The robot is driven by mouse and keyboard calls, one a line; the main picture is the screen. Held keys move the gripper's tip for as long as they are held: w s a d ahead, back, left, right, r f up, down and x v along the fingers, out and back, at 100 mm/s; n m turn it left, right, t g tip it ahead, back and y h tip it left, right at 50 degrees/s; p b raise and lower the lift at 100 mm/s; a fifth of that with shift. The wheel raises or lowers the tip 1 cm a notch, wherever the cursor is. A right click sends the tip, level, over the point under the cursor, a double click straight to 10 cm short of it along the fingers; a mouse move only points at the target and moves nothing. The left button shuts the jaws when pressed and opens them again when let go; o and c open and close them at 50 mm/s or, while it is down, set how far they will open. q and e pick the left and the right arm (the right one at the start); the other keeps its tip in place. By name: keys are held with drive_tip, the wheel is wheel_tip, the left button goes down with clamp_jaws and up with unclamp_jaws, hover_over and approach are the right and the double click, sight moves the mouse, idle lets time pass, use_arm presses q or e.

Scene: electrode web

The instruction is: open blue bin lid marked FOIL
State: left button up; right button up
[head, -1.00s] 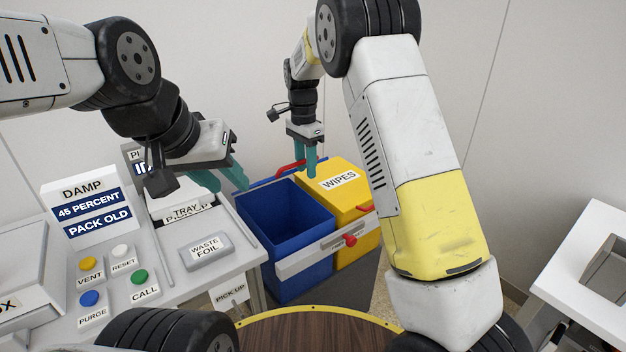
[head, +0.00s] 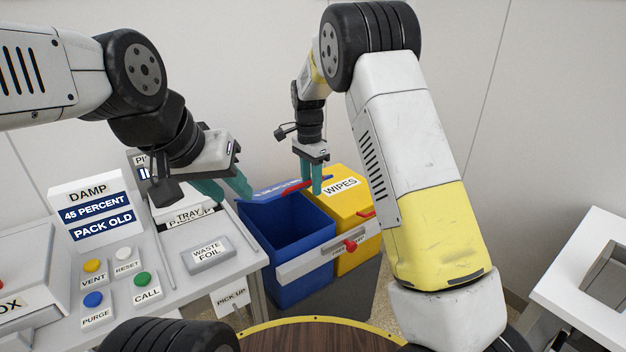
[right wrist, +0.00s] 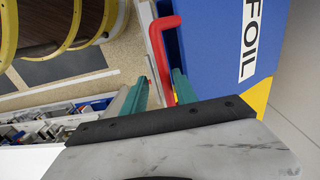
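The blue bin (head: 284,265) stands left of the yellow bin, its dark inside visible from above. In the right wrist view the lid (right wrist: 215,30) reads FOIL. A red handle (right wrist: 160,48) is on the lid's edge and also shows in the head view (head: 292,189). My right gripper (head: 311,190) is at the handle; in the wrist view its teal fingers (right wrist: 160,90) stand apart with the handle between them. My left gripper (head: 225,190) is open and empty, left of the blue bin.
The yellow WIPES bin (head: 356,255) adjoins on the right, with its own red handle. A pale bar (head: 315,262) runs across both bin fronts. A left counter (head: 180,285) holds buttons, a WASTE FOIL block (head: 207,254) and a DAMP sign (head: 92,210).

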wheel_tip(320, 180, up, 7)
drive_tip(key=w+a, duration=0.1)
drive_tip(key=w, duration=0.1)
drive_tip(key=shift+a+r, duration=0.2)
drive_tip(key=shift+a, duration=0.05)
idle(0.5)
